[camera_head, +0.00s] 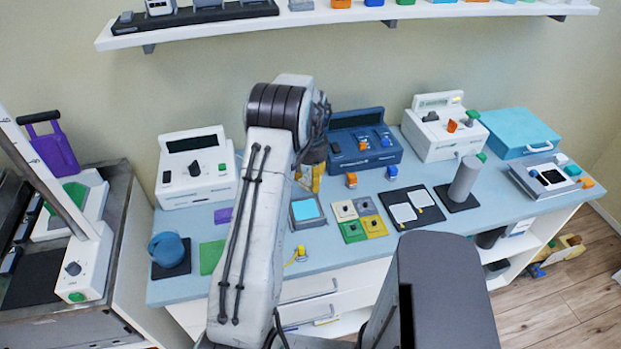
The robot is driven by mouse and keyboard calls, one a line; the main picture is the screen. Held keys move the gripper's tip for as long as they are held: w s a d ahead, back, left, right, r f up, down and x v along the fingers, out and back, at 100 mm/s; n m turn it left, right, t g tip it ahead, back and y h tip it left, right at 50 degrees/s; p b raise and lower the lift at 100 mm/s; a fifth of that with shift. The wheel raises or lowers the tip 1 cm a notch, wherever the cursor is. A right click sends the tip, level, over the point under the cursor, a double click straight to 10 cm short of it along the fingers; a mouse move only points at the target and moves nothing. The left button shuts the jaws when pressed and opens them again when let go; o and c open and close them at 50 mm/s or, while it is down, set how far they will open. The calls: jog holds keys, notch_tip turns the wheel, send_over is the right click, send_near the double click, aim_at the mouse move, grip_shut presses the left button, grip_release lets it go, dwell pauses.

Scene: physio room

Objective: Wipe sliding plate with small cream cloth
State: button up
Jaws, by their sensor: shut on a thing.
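My gripper (313,152) is at the end of my raised arm, above the blue counter, and is largely hidden behind the arm's wrist. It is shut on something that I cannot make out. A yellow object (311,180) shows just below it; I cannot tell whether they touch. A grey-framed plate with a light-blue face (307,210) lies on the counter below and may be the sliding plate. A small cream square (344,210) lies in a block of coloured squares to its right. I cannot identify a separate cream cloth.
A white device (195,168) stands left of my arm, a dark-blue device (362,140) behind right. A grey cylinder (465,180) stands upright on a dark base. A black board with two white pads (403,213) lies nearby. A shelf (350,17) hangs above.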

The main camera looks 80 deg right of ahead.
jog(key=shift+f+n, duration=0.2)
jog(key=shift+n, duration=0.2)
jog(key=shift+f+b, duration=1.25)
jog(key=shift+f, duration=0.55)
